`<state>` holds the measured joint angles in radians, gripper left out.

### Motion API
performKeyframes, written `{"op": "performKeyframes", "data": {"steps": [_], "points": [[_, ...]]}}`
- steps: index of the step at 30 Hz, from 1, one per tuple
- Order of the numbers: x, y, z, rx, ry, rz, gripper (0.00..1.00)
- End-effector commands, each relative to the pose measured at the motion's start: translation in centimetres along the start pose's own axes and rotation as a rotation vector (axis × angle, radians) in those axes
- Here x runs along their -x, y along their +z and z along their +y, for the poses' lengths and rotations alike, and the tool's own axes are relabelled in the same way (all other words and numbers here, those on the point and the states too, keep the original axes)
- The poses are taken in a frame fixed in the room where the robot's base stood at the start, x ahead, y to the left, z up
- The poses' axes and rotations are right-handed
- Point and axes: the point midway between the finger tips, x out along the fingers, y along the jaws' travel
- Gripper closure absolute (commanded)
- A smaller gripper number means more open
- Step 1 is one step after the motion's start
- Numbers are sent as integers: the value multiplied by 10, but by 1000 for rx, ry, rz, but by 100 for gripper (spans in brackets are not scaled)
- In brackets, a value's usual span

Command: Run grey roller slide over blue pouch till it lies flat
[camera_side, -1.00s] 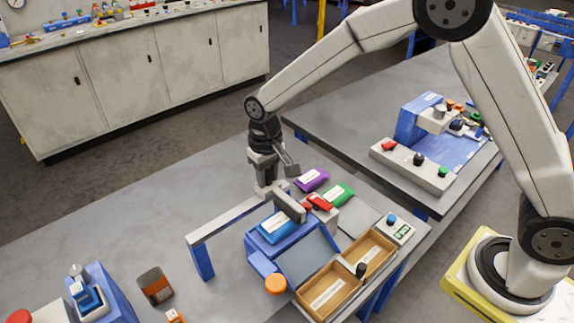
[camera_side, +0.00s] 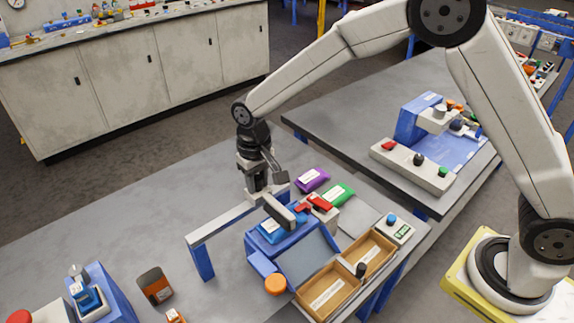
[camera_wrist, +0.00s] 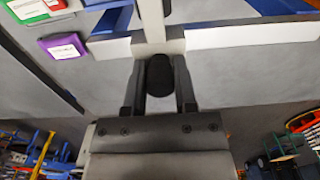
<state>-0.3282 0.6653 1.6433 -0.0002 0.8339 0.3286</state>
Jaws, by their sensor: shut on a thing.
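The grey roller slide (camera_side: 279,211) sits on a light rail (camera_side: 228,219) and its roller lies across the top of the blue pouch (camera_side: 275,231). The pouch has a white label and rests on a blue stand; the roller hides part of it. My gripper (camera_side: 257,190) is above the rail. In the wrist view my gripper (camera_wrist: 160,80) is shut on a dark round knob (camera_wrist: 160,72) in front of the slide's pale carriage (camera_wrist: 150,43). The pouch cannot be made out in the wrist view.
Purple (camera_side: 312,180) and green (camera_side: 338,194) pouches lie behind the stand, near a red lever (camera_side: 319,203). Labelled wooden trays (camera_side: 327,303) and a small display box (camera_side: 400,230) stand to the right. An orange-brown jar (camera_side: 155,286) is front left.

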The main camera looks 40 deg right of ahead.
Motion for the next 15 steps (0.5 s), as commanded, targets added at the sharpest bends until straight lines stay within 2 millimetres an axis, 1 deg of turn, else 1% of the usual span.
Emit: {"op": "performKeyframes", "data": {"steps": [1,15], "points": [[2,-1,-4,2,-2,6,100],[2,-2,-27,2,-3,6,100]]}}
